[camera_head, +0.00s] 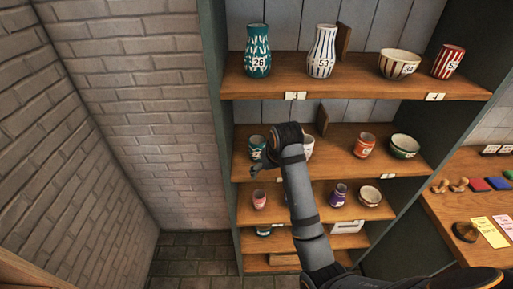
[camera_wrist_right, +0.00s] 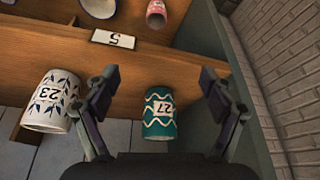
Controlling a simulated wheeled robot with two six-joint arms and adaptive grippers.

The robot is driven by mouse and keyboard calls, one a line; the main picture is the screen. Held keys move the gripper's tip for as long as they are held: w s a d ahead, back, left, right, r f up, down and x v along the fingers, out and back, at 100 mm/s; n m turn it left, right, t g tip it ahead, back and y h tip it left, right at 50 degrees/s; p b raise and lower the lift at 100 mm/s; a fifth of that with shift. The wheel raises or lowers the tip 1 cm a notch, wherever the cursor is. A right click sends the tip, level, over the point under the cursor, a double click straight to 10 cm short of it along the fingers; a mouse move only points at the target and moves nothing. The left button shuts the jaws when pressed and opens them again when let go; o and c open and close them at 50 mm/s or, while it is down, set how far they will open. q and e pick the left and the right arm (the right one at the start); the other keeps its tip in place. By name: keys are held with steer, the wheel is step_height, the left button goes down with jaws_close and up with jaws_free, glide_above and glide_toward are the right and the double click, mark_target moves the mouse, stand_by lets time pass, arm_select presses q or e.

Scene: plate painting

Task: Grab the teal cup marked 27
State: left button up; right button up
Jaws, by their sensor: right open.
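The teal cup marked 27 (camera_wrist_right: 158,118) shows in the right wrist view between the two fingers, with a white wavy pattern and its number label facing the camera. It stands on the second shelf in the head view (camera_head: 257,143), partly hidden by my right gripper. My right gripper (camera_wrist_right: 160,77) is open, one finger on each side of the cup, with gaps visible on both sides. In the head view the right gripper (camera_head: 260,165) is in front of the cup. My left gripper is not in view.
A white cup marked 23 (camera_wrist_right: 50,104) stands beside one finger, close to it. An orange cup (camera_head: 364,145) and a green bowl (camera_head: 404,146) stand farther right on that shelf. The upper shelf (camera_head: 375,83) holds vases and bowls. A brick wall (camera_head: 150,100) is at left.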

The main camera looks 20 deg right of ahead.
mark_target(258, 147)
steer(key=w+p, duration=0.2)
steer(key=w, duration=0.4)
steer(key=shift+w+r, duration=0.15)
steer(key=shift+w, duration=0.55)
steer(key=shift+w+p, duration=0.1)
steer(key=shift+p, duration=0.25)
steer(key=w+p, duration=0.1)
steer(key=w, duration=0.2)
steer(key=shift+w+r, duration=0.1)
steer(key=shift+w, duration=0.2)
steer(key=shift+w+a+f+p, duration=0.1)
steer(key=shift+w+f+p, duration=0.4)
steer(key=shift+f+p, duration=0.2)
steer(key=shift+f, duration=0.1)
steer(key=shift+s, duration=0.15)
steer(key=c, duration=1.4)
